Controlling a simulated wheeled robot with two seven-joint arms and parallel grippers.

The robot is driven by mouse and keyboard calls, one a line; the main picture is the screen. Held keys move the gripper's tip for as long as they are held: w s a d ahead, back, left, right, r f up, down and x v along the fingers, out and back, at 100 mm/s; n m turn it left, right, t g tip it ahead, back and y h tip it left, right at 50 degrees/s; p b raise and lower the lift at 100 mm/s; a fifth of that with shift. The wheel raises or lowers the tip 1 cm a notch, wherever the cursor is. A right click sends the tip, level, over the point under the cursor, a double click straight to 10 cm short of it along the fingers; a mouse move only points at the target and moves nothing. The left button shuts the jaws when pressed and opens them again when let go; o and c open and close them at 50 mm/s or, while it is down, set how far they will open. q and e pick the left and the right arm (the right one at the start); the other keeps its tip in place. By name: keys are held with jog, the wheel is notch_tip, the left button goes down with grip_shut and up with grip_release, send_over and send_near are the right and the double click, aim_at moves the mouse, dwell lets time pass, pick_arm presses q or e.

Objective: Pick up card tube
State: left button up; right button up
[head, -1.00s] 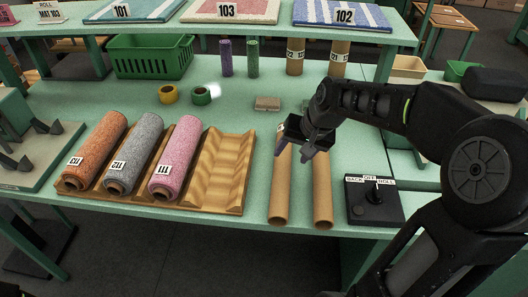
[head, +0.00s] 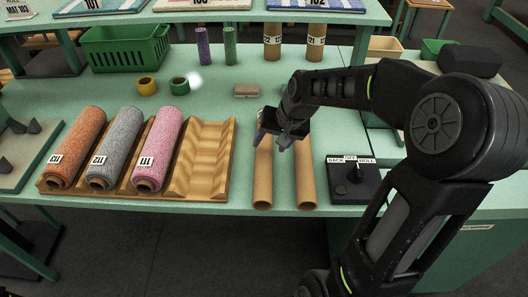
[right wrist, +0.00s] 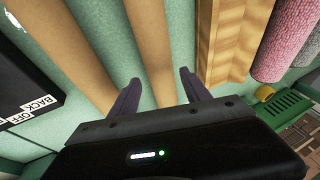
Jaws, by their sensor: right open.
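Two brown card tubes lie side by side on the green table, the left one (head: 263,182) and the right one (head: 305,182). Their far ends are partly hidden by my right arm. My right gripper (head: 273,139) is open and empty over the far part of the left tube. In the right wrist view that tube (right wrist: 150,40) runs between the two spread fingers (right wrist: 158,92), and the other tube (right wrist: 75,45) lies outside them. I cannot tell whether the fingertips reach down beside the tube. My left gripper is out of view.
A wooden rack (head: 209,165) with orange, grey and pink rolls stands left of the tubes. A black switch box (head: 355,182) is close on their right. Two upright brown tubes (head: 272,42), tape rolls (head: 180,86), a small block (head: 247,91) and a green basket (head: 127,48) stand behind.

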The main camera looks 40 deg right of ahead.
aim_at(268, 146)
jog(key=p+x, duration=0.1)
jog(key=x, duration=0.4)
jog(key=shift+r, duration=0.1)
jog(key=shift+c, duration=0.3)
grip_shut()
dwell(0.5)
